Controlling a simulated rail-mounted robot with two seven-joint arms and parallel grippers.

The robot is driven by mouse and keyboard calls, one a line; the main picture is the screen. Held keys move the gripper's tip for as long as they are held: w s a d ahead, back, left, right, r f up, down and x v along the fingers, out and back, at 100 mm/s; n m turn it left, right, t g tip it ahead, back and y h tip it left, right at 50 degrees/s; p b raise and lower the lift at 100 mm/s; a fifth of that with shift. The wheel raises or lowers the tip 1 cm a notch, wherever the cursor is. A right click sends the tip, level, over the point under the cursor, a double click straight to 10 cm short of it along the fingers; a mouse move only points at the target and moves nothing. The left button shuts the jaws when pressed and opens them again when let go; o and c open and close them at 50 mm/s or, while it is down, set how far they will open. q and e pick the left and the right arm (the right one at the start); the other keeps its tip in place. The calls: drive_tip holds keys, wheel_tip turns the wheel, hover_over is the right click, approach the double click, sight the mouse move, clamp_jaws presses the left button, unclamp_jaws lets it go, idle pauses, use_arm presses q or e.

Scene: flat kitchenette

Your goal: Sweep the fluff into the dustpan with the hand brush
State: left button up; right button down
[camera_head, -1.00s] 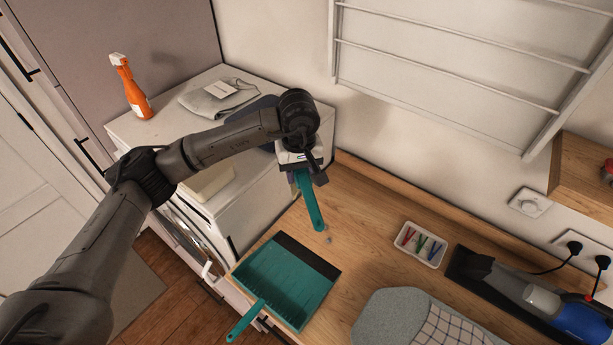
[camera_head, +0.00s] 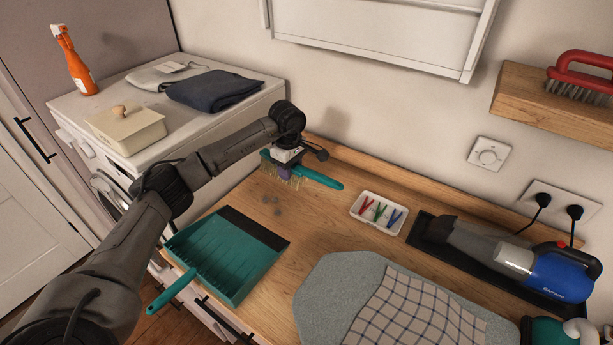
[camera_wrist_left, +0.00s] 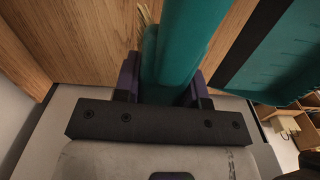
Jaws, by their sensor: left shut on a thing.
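My left gripper (camera_head: 285,168) is shut on the teal hand brush (camera_head: 320,178) above the back of the wooden counter. The brush's pale bristles (camera_head: 283,180) point down and its handle points right. In the left wrist view the brush (camera_wrist_left: 185,40) sits between the two fingers. The teal dustpan (camera_head: 225,262) lies on the counter's left front, its dark lip (camera_head: 255,229) facing the brush side and its handle (camera_head: 172,289) past the front edge. Small grey fluff (camera_head: 277,208) lies on the counter between brush and dustpan. My right gripper is not in view.
A white tray of coloured pegs (camera_head: 379,213) stands right of the brush. A blue handheld vacuum (camera_head: 556,277) lies further right. An ironing pad with a checked cloth (camera_head: 420,305) covers the front. A white appliance (camera_head: 225,130) with folded cloths stands left. The wall is behind.

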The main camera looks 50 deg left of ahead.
sight(278, 212)
use_arm(q)
drive_tip(key=shift+w+a+f+n+b, duration=0.2)
drive_tip(key=shift+f+n+b, duration=0.15)
drive_tip(key=shift+f, duration=0.45)
wheel_tip(278, 212, down, 6)
drive_tip(key=b, duration=0.6)
drive_tip(key=shift+f+b, duration=0.1)
drive_tip(key=shift+b, duration=0.2)
drive_tip(key=shift+s, duration=0.1)
drive_tip(key=shift+s+d, duration=0.2)
drive_tip(key=shift+s, duration=0.5)
drive_tip(key=shift+s+d, duration=0.2)
drive_tip(key=shift+s, duration=0.45)
drive_tip(key=shift+s+d, duration=0.25)
drive_tip(key=shift+s, duration=0.45)
drive_tip(key=shift+s+d, duration=0.2)
drive_tip(key=shift+s, duration=0.45)
drive_tip(key=shift+s+d+b, duration=0.25)
drive_tip(key=shift+s+b, duration=0.1)
drive_tip(key=shift+s, duration=0.35)
drive_tip(key=shift+s+d+b, duration=0.2)
drive_tip(key=shift+s+b, duration=0.15)
drive_tip(key=shift+s, duration=0.35)
drive_tip(key=shift+s+d+b, duration=0.25)
drive_tip(key=shift+s+b, duration=0.15)
drive_tip(key=shift+s, duration=0.3)
drive_tip(key=shift+s+d+b, duration=0.25)
drive_tip(key=shift+s+b, duration=0.15)
drive_tip(key=shift+s, duration=0.3)
